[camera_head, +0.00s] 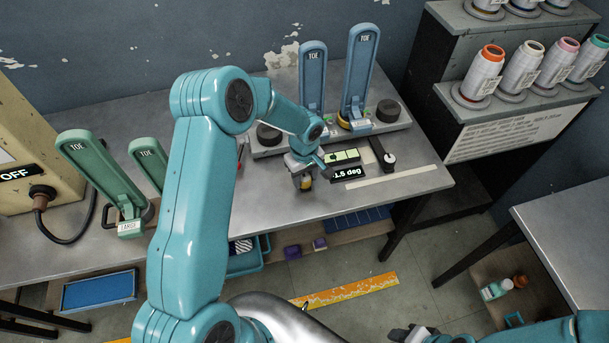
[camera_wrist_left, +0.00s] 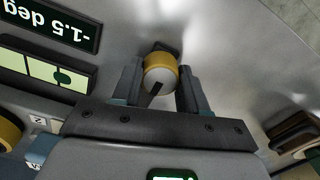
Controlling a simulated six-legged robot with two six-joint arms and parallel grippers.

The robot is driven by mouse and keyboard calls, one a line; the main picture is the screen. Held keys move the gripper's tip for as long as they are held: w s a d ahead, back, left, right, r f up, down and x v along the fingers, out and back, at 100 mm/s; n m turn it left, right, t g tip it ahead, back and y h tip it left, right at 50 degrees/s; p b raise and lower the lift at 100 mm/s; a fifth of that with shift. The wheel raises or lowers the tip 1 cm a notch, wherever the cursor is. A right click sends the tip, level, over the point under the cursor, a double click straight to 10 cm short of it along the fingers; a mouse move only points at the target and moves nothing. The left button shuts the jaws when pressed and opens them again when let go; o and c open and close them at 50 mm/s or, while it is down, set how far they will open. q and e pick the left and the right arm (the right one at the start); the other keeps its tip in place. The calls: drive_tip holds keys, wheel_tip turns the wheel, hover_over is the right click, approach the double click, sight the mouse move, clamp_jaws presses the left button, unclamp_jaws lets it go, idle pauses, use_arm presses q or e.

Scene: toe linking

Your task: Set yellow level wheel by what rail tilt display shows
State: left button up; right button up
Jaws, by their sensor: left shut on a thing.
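The yellow level wheel (camera_wrist_left: 158,84) has a yellow rim and a pale face with a dark mark. My left gripper (camera_head: 304,181) is over the front of the bench and shut on this wheel, one finger on each side in the left wrist view. The rail tilt display (camera_head: 348,175) is a black panel; it reads -1.5 deg, upside down in the left wrist view (camera_wrist_left: 60,22). Beside it is a pale green level panel (camera_wrist_left: 45,70) with a dark dot off its middle line. My right gripper (camera_head: 412,332) shows partly at the bottom edge; its jaws are unclear.
Two blue TOE posts (camera_head: 358,75) stand on a grey rail behind the display, with dark knobs. A black knob or lever (camera_head: 386,155) sits right of the display. Green TOE posts (camera_head: 100,175) stand at left. A thread cone rack (camera_head: 500,90) is at right.

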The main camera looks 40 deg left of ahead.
use_arm(q)
drive_tip(key=shift+f, duration=0.1)
drive_tip(key=shift+f+m+b, duration=0.1)
drive_tip(key=shift+m+b, duration=0.7)
drive_tip(key=shift+b, duration=0.2)
drive_tip(key=shift+m+b, duration=0.95)
drive_tip(key=shift+m, duration=0.25)
drive_tip(key=shift+m+b, duration=0.6)
drive_tip(key=shift+m, duration=0.6)
drive_tip(key=shift+r+m+b, duration=0.2)
drive_tip(key=shift+m+b, duration=0.3)
drive_tip(key=shift+m, duration=0.9)
drive_tip(key=o, duration=1.1)
drive_tip(key=shift+c, duration=0.2)
